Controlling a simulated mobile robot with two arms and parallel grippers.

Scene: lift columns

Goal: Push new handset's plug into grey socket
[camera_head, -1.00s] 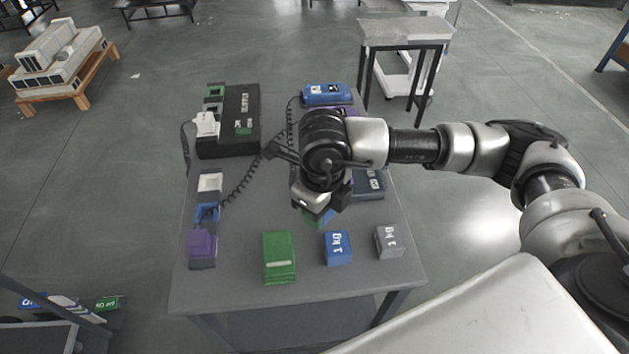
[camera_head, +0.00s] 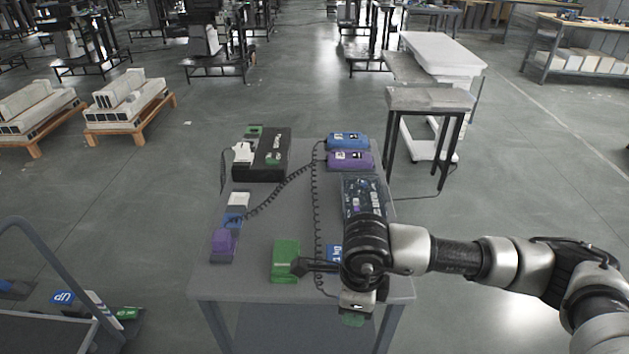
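My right gripper (camera_head: 353,302) points down over the table's front right part. A small green piece, apparently a plug (camera_head: 352,320), shows under its fingers; the fingers are largely hidden. A coiled black cord (camera_head: 317,215) runs from the handsets towards this gripper. A blue handset (camera_head: 347,141) and a purple handset (camera_head: 350,160) lie at the back right. On the left, a strip holds a pale grey-white piece (camera_head: 238,199), a blue piece (camera_head: 232,220) with a coiled cord, and a purple piece (camera_head: 223,243). I cannot tell which is the grey socket. My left gripper is out of view.
A black box (camera_head: 270,155) with a white block (camera_head: 243,152) and a green piece (camera_head: 255,131) stands at the back left. A dark panel (camera_head: 362,190) lies at the right. A green block (camera_head: 286,261) and a partly hidden blue block (camera_head: 334,253) stand in front.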

